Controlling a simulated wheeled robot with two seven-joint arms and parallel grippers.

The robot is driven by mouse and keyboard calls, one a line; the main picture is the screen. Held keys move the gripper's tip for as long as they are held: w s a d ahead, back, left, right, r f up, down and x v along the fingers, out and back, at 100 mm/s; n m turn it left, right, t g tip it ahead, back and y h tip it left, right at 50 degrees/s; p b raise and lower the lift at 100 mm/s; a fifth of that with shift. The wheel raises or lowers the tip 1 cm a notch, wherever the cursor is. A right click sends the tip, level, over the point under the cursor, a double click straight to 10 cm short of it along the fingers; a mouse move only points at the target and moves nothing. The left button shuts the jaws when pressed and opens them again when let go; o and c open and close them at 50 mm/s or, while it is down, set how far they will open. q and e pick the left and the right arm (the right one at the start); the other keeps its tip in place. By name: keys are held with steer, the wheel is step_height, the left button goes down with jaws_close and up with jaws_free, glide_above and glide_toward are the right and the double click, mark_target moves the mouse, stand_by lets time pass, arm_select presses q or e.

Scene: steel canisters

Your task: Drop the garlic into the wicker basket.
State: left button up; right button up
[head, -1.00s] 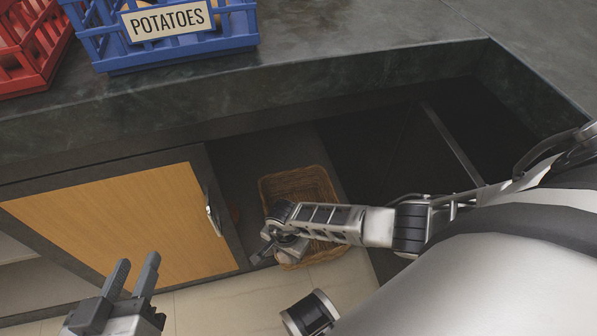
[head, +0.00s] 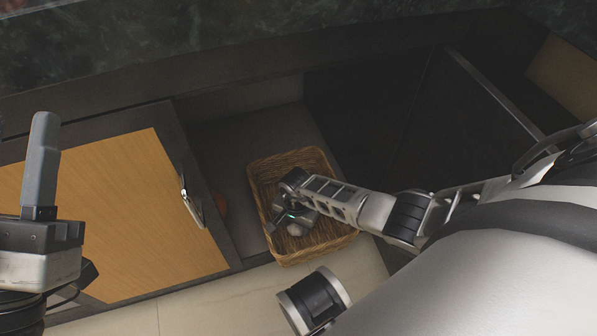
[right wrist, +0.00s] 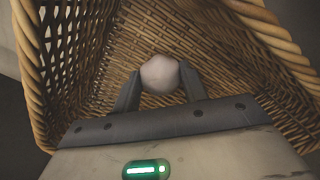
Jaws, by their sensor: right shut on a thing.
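The garlic (right wrist: 160,73) is a pale, rounded bulb held between the two fingertips of my right gripper (right wrist: 158,84). In the head view the garlic (head: 295,229) shows small beside the gripper (head: 290,222), partly covered by it. The brown wicker basket (head: 262,180) stands in the open lower cabinet. My right gripper is over and within the basket's opening, shut on the garlic. In the right wrist view the woven walls and rim (right wrist: 38,95) surround the garlic; its height above the bottom is unclear. My left gripper (head: 20,150) is at the left picture edge, partly cut off, fingers apart and empty.
A wooden cabinet door (head: 120,215) stands left of the basket, with a metal handle (head: 191,203). The dark stone counter (head: 200,35) runs above. Pale floor (head: 215,305) lies in front.

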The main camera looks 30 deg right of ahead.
steer(key=shift+f, duration=0.55)
arm_select(q)
steer(key=m, duration=0.1)
steer(key=r+m+h, duration=0.1)
steer(key=s+m+h, duration=0.1)
steer(key=shift+d+r+g, duration=0.25)
steer(key=shift+r+g, duration=0.05)
steer(key=shift+r, duration=0.05)
arm_select(e)
steer(key=shift+f, duration=0.1)
steer(key=shift+f, duration=0.5)
steer(key=o, duration=1)
steer(key=shift+r, duration=0.15)
